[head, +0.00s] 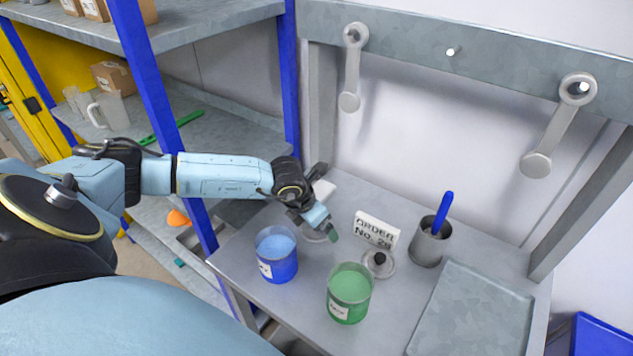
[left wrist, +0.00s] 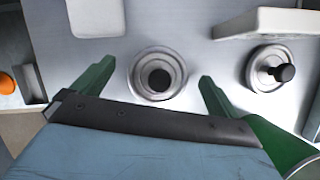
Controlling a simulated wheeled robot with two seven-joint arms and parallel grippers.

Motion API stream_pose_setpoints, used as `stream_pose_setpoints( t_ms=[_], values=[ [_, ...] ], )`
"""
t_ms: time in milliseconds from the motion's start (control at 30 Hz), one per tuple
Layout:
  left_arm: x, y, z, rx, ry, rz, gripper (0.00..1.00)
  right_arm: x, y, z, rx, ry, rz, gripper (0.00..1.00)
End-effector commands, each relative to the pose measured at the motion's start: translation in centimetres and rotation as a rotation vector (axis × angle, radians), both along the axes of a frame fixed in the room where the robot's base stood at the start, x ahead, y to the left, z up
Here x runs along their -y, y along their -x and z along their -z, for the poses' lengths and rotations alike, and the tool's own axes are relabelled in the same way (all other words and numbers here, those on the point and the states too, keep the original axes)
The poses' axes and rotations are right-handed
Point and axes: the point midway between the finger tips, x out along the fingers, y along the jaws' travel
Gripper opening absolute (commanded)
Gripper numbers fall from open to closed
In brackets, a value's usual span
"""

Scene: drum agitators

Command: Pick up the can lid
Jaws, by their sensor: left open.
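A round grey can lid with a dark knob (left wrist: 158,80) lies flat on the table below my left gripper. In the head view only part of this lid (head: 312,238) shows, behind the gripper. My left gripper (head: 330,229) points down with its green fingers apart. In the left wrist view the open gripper (left wrist: 156,74) has one finger on each side of the lid, with nothing held. I cannot tell the height gap. A second can lid (head: 380,264) with a black knob lies by the order sign; it also shows in the left wrist view (left wrist: 265,70). My right gripper is not in view.
A blue can (head: 277,260) and a green can (head: 348,294), both open, stand in front. The white order sign (head: 376,229) stands close to the gripper. A grey cup (head: 430,244) with a blue-handled tool and a grey tray (head: 470,315) are to the right.

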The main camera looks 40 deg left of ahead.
Motion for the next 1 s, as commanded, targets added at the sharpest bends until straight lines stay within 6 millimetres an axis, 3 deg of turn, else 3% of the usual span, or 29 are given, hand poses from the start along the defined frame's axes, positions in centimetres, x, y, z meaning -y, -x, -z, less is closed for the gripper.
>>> stream_pose_setpoints(
  t_ms=[367, 700, 1000],
  values=[
    [0.06, -0.37, 0.97, 0.0, 0.0, 0.0, 0.98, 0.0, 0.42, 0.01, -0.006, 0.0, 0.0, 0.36],
    [0.04, -0.35, 0.95, 0.0, 0.0, 0.0, 0.53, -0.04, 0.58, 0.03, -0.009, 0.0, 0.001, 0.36],
    [0.04, -0.36, 0.88, 0.0, 0.0, 0.0, 0.51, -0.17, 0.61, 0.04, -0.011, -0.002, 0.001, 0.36]
  ],
)
